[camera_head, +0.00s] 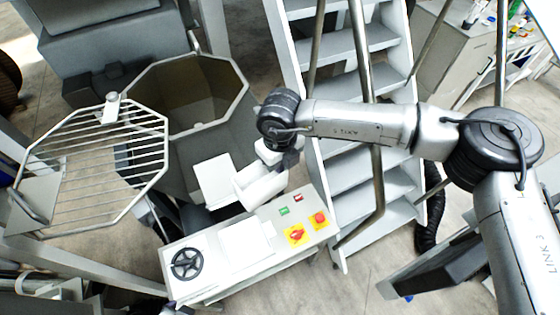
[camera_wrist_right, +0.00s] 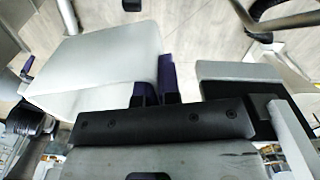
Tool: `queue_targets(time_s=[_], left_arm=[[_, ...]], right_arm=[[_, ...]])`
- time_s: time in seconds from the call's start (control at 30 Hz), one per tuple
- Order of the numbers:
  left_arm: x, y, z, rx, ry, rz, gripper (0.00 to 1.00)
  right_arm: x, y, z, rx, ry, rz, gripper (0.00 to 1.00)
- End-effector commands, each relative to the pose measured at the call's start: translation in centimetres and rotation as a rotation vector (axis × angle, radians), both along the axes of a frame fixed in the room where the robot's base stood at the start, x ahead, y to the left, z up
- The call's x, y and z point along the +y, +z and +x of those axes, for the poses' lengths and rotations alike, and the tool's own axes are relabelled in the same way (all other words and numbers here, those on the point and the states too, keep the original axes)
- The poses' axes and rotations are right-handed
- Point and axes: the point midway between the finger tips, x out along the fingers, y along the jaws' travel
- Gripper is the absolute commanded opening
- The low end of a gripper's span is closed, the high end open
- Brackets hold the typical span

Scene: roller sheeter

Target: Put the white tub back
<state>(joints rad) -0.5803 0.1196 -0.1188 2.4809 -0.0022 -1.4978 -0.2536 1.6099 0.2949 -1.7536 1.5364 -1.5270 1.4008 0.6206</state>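The white tub (camera_head: 214,180) is a pale box held in the air in front of the grey octagonal bin. It also fills the left of the right wrist view (camera_wrist_right: 95,62). My right gripper (camera_head: 236,186) reaches it from the right in the head view. In the right wrist view its dark purple fingers (camera_wrist_right: 158,88) are close together at the tub's near right edge and appear to pinch its wall. The exact contact is partly hidden. My left gripper is not in view.
The control bench (camera_head: 205,262) below carries a black handwheel (camera_head: 186,263), a flat white surface (camera_head: 246,243) and red and green buttons. A wire grid lid (camera_head: 95,170) stands left of the open bin (camera_head: 190,95). Grey steps (camera_head: 362,140) with steel rails stand right, close to my arm.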

Motion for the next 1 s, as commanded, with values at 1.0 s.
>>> queue_targets(time_s=[1.0], left_arm=[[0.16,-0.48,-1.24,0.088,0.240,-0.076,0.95]], right_arm=[[0.15,0.00,-0.23,0.000,0.923,0.000,0.00]])
